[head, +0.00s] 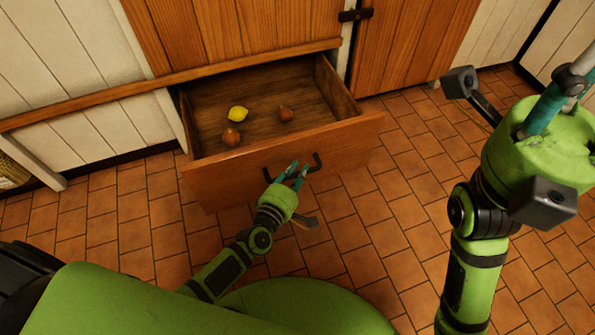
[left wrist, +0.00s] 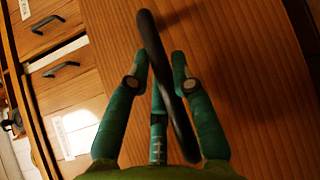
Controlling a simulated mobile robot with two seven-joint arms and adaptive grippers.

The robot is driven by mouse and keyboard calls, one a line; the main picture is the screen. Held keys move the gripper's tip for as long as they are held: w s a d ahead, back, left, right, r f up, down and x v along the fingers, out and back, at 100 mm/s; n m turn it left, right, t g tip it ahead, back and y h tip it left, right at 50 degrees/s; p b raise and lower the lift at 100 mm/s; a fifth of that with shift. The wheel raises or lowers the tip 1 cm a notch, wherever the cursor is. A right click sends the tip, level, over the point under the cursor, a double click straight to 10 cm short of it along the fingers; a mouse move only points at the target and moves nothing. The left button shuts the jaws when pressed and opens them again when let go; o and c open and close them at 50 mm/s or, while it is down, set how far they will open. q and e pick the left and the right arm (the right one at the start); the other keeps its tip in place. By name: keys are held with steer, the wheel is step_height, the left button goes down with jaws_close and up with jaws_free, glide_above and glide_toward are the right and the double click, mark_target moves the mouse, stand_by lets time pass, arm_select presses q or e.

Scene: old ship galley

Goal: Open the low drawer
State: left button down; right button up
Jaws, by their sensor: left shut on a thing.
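The low wooden drawer (head: 225,180) stands pulled out from the cabinet in the head view, with its inside showing. In the left wrist view the handle (left wrist: 153,45) runs between the green fingers (left wrist: 158,75). My right gripper (head: 552,105) is raised at the right, partly cut off; its jaw state is unclear.
Tiled floor (head: 400,215) is open right of the drawer. A wooden cabinet door (head: 405,45) with a dark latch (head: 355,15) stands behind it. A wooden rail (head: 90,104) runs along the white plank wall at left.

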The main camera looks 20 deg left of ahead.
arm_select(q)
steer(key=c, duration=1.3)
jaws_free()
